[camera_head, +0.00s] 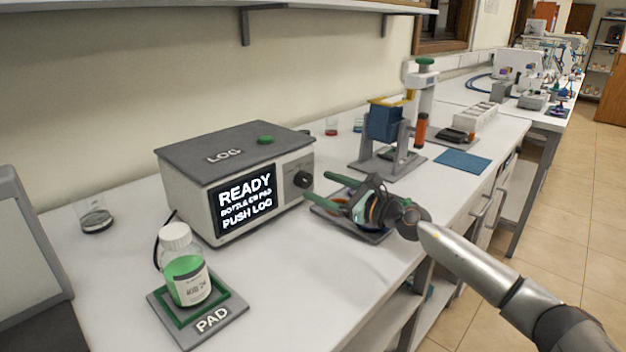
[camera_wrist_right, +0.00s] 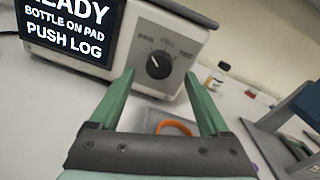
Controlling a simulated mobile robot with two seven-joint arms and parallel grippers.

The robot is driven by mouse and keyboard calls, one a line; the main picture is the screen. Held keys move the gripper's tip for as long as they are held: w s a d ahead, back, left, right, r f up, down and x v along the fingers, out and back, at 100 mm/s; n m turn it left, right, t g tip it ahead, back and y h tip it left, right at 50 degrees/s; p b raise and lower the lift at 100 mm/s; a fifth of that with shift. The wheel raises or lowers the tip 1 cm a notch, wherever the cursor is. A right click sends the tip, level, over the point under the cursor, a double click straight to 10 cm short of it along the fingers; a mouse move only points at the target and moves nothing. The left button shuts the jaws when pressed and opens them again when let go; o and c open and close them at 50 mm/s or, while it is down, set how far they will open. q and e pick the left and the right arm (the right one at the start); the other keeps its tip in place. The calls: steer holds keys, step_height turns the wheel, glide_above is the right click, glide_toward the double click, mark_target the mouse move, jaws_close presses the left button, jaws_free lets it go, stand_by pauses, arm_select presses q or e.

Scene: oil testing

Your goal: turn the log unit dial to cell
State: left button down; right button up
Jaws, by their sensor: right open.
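The log unit (camera_head: 190,196) is a light box with a dark grey top and a screen (camera_head: 244,203) reading READY, BOTTLE ON PAD, PUSH LOG. Its round black dial (camera_head: 303,180) is on the front, right of the screen. In the right wrist view the dial (camera_wrist_right: 159,66) has CELL above it and labels either side; its pale mark seems to point up and left. My right gripper (camera_head: 318,187) is open and empty, its green fingers directed at the dial. In the wrist view the dial appears between the fingertips (camera_wrist_right: 159,74), apparently still beyond them. My left gripper is out of view.
A white-capped bottle with green contents (camera_head: 187,268) stands on the pad (camera_head: 212,320) at the front left. A grey tray (camera_head: 372,238) lies under my right gripper. A grey stand with a blue block (camera_head: 385,124) is behind it. A glass beaker (camera_head: 95,218) stands at left.

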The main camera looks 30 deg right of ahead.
mark_target(308, 181)
steer(key=x, duration=0.3)
steer(key=shift+w+a, duration=0.15)
steer(key=shift+w, duration=0.05)
steer(key=shift+c, duration=0.2)
jaws_close()
stand_by(0.4)
